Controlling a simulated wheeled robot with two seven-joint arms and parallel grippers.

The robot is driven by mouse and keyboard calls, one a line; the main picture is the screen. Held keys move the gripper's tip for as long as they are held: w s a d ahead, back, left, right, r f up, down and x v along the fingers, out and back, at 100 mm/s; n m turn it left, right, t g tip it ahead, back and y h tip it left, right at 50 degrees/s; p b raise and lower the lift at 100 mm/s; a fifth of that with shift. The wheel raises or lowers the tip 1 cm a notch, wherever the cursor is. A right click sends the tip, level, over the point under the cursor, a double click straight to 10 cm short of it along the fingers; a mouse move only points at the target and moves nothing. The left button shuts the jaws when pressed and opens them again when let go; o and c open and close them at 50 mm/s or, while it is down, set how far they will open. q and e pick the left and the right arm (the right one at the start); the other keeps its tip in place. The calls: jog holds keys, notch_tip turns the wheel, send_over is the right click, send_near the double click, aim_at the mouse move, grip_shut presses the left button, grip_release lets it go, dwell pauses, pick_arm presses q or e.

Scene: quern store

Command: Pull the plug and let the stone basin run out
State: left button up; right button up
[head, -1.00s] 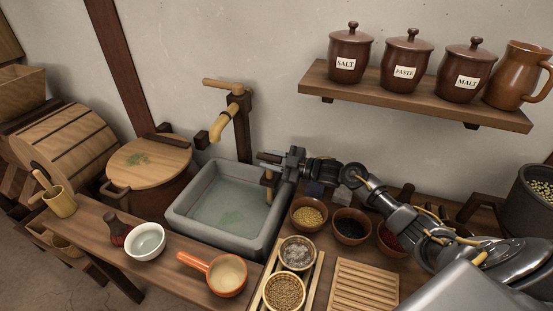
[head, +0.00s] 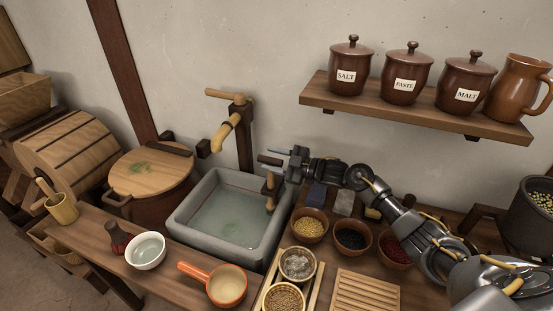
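The grey stone basin (head: 186,222) stands left of centre against the wall, with greenish water (head: 225,220) in it. A wooden plug (head: 269,190) with a crosspiece stands upright at the basin's right inner side; its lower end is hidden. My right gripper (head: 271,160) reaches in from the right, above the plug's top, with its fingers pointing left. The fingers look apart and nothing shows between them. My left gripper is not in view.
A wooden spout (head: 226,133) overhangs the basin's back. Bowls of grain (head: 309,226) and beans (head: 352,237) stand right of it, below my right arm. A white bowl (head: 146,251) and an orange pan (head: 226,287) stand on the front bench.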

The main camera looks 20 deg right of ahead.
jog(key=shift+s+d+f, duration=0.15)
jog(key=shift+s+d, duration=0.1)
jog(key=shift+s, duration=0.05)
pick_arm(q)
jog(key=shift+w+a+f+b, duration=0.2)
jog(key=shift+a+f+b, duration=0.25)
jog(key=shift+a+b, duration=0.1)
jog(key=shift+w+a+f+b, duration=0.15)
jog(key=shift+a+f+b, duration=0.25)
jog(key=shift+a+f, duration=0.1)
pick_arm(e)
jog(key=v, duration=0.9)
jog(key=shift+s+d+r, duration=0.25)
jog(key=shift+d, duration=0.05)
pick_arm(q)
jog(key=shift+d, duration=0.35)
